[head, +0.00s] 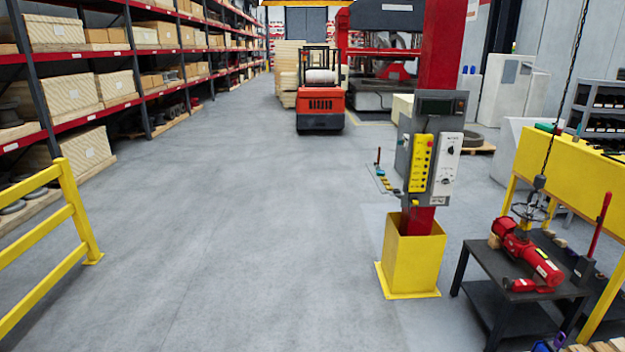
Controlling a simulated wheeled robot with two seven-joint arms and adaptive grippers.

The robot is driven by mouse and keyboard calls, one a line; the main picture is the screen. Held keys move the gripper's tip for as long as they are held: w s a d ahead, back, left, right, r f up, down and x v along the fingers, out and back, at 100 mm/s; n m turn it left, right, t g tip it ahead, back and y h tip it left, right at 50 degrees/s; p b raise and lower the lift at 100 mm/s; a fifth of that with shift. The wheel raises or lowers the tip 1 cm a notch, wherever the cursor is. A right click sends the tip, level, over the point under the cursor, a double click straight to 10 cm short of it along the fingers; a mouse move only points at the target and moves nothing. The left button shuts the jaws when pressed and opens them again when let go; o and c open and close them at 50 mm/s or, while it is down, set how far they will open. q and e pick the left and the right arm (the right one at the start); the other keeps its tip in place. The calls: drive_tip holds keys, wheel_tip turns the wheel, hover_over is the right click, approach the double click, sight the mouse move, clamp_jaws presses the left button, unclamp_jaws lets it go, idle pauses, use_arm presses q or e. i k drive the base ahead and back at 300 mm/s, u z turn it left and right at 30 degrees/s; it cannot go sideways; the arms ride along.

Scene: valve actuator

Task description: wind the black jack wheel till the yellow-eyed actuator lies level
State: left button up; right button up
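A red actuator (527,258) lies on the dark work table (480,262) at the right, sloping down toward the lower right in the picture. A yellow mark shows on its upper end. A dark spoked handwheel (530,212) stands above that end; I cannot tell whether it is the jack wheel. A hoist hook (540,183) on a chain hangs just above the handwheel; whether it is attached is unclear. A dark block with a red lever (600,224) stands at the table's right end. Neither of my grippers is in view.
A red column in a yellow guard (412,262) with a control panel (421,162) stands left of the table. A yellow bench (570,160) stands behind it. A yellow rail (75,212) is at left. The grey floor between is clear up to a forklift (320,100).

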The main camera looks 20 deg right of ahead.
sight(508, 283)
drive_tip(key=z, duration=0.15)
drive_tip(key=i, duration=1.9)
drive_tip(key=z, duration=0.4)
drive_tip(key=i, duration=1.95)
drive_tip(key=z, duration=0.8)
drive_tip(key=i, duration=1.4)
drive_tip(key=z, duration=1.8)
drive_tip(key=i, duration=1.05)
drive_tip(key=z, duration=0.9)
